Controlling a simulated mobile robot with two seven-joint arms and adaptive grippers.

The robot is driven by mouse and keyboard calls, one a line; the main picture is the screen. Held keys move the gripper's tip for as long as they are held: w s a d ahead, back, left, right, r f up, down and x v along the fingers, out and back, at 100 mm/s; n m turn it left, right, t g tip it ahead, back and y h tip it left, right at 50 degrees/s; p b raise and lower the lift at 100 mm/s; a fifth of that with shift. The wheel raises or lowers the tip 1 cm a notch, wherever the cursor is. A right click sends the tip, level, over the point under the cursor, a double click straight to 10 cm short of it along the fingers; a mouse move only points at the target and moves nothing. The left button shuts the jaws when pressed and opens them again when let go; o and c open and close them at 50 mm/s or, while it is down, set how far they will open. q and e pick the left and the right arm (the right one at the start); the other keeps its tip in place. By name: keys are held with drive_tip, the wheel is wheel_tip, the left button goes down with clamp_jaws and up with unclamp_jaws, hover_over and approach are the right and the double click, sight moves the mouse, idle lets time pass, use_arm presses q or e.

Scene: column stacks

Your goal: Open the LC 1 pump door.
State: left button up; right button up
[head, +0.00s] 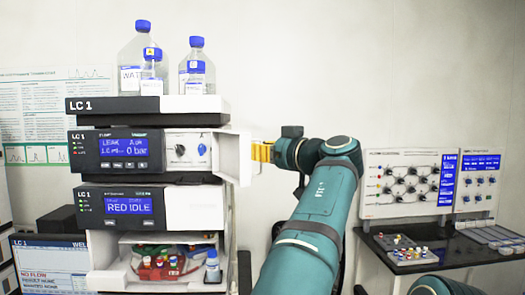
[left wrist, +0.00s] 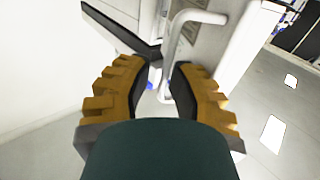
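The LC 1 pump module (head: 115,149) shows a blue screen reading LEAK and 0 bar. Its white door (head: 238,156) stands swung outward at the right side, baring a white panel with a black knob (head: 180,150) and a blue knob (head: 202,149). My left gripper (head: 262,152) is just right of the door. In the left wrist view, its yellow fingers (left wrist: 162,95) are apart. A white bar handle (left wrist: 177,50) reaches down between them, with a gap visible beside it; contact cannot be told. My right gripper is out of view.
Bottles (head: 196,72) stand on top of the stack. A dark side table (head: 440,250) with panels stands at right.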

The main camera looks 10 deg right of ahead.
use_arm(q)
drive_tip(key=v, duration=1.2)
drive_tip(key=shift+d, duration=0.1)
